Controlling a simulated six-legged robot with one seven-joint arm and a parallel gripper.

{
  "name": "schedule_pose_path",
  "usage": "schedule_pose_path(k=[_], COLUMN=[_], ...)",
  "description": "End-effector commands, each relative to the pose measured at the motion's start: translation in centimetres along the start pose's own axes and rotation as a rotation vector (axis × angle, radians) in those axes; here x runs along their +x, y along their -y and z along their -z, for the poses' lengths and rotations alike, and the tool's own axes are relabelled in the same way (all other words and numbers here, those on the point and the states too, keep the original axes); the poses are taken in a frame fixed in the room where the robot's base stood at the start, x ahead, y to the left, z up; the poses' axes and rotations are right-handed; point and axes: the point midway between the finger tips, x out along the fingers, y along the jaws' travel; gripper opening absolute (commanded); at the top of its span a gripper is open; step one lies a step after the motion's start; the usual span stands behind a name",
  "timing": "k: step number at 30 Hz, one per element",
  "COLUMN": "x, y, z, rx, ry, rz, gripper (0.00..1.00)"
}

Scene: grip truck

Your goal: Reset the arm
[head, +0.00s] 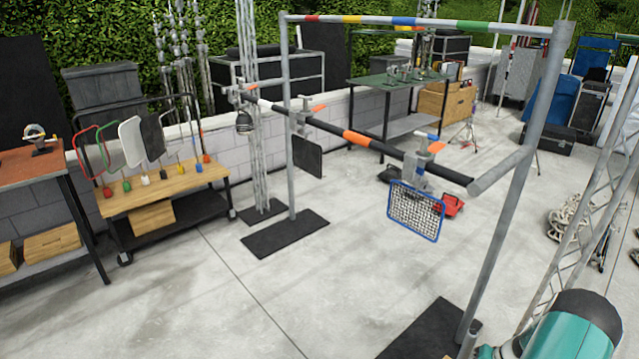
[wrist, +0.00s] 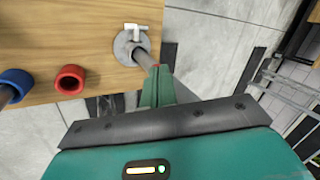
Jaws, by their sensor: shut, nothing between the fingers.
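My gripper (wrist: 159,80) shows in the wrist view with its green fingers closed together and nothing visible held between them. The fingers are beside a grey rod (wrist: 146,60) that rises from a round grey socket with a white handle (wrist: 131,44); I cannot tell whether they touch the rod. The socket is at the edge of a wooden top (wrist: 75,30). In the head view, a teal and black part of my arm (head: 570,330) shows at the bottom right corner; the fingers cannot be made out there.
A red socket (wrist: 70,80) and a blue socket (wrist: 15,84) sit on the wooden top. In the head view, a frame with a striped top bar (head: 430,22) and a black crossbar (head: 375,145) stands ahead. A wooden-topped cart (head: 150,190) is left.

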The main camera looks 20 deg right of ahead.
Motion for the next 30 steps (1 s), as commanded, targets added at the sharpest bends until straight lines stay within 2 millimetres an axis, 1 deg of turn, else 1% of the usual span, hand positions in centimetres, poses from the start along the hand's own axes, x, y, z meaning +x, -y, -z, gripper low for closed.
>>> schedule_pose_path(k=[1, 2, 3, 5, 6, 8, 9, 11, 12, 14, 15, 17, 18, 20, 21, 23, 24, 26, 27, 29, 30], x=[-1.9, -2.8, -3.9, -5.6, -6.8, -8.4, -9.4, -11.0, -12.0, -13.5, -14.5, -15.9, -16.9, -18.2, -19.2, -20.5, -21.3, -22.5, -23.3, -24.5, -25.3], y=[2.8, 4.2, 6.1, 9.0, 10.9, 13.8, 15.7, 18.5, 20.4, 23.1, 24.8, 27.4, 29.1, 31.4, 33.0, 35.1, 36.4, 38.3, 39.5, 41.0, 42.0], z=[0.9, 1.2, 1.5, 1.7, 1.9, 1.8, 1.6, 1.2, 0.8, 0.1, -0.5, -1.4, -2.2, -3.5, -4.4, -5.9, -7.0, -8.6, -9.8, -11.7, -12.9], rx=[-0.042, -0.060, -0.084, -0.120, -0.143, -0.179, -0.201, -0.236, -0.258, -0.292, -0.314, -0.346, -0.368, -0.400, -0.421, -0.451, -0.472, -0.501, -0.520, -0.549, -0.569], ry=[0.001, 0.005, 0.008, 0.013, 0.014, 0.017, 0.018, 0.019, 0.019, 0.018, 0.017, 0.013, 0.010, 0.006, 0.001, -0.006, -0.011, -0.020, -0.026, -0.036, -0.044], rz=[-0.016, -0.024, -0.034, -0.051, -0.061, -0.077, -0.086, -0.102, -0.111, -0.125, -0.134, -0.148, -0.157, -0.169, -0.177, -0.188, -0.195, -0.205, -0.211, -0.219, -0.224], gripper=[0.00, 0.00, 0.00, 0.00, 0.00, 0.00, 0.00, 0.00, 0.00, 0.00, 0.00, 0.00, 0.00, 0.00, 0.00, 0.00, 0.00, 0.00, 0.00, 0.00, 0.00])
